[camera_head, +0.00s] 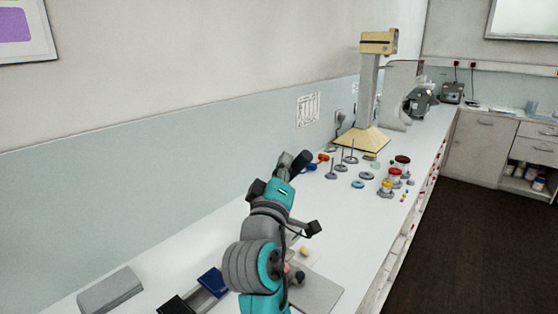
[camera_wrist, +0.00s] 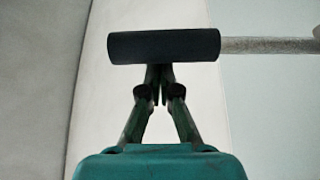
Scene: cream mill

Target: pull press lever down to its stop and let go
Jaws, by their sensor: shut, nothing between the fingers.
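In the wrist view, the press lever shows as a thick black cylindrical grip (camera_wrist: 164,46) on a thin grey rod (camera_wrist: 265,45) that runs off to the right. My gripper (camera_wrist: 160,68) is shut and empty, its two fingers meeting in a narrow V. The fingertips reach the lower edge of the black grip in the picture, near its middle. They are not around it, and I cannot tell whether they touch it. In the head view, my arm hides most of the press area; a grey plate (camera_head: 318,292) shows beside it on the counter.
A blue bin (camera_head: 213,281) and a grey box (camera_head: 110,290) lie at the front left. Several upright pins (camera_head: 331,168), dark red-topped pieces (camera_head: 401,165) and a cream-coloured stand (camera_head: 363,140) are farther along the white counter. The wall runs along the left.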

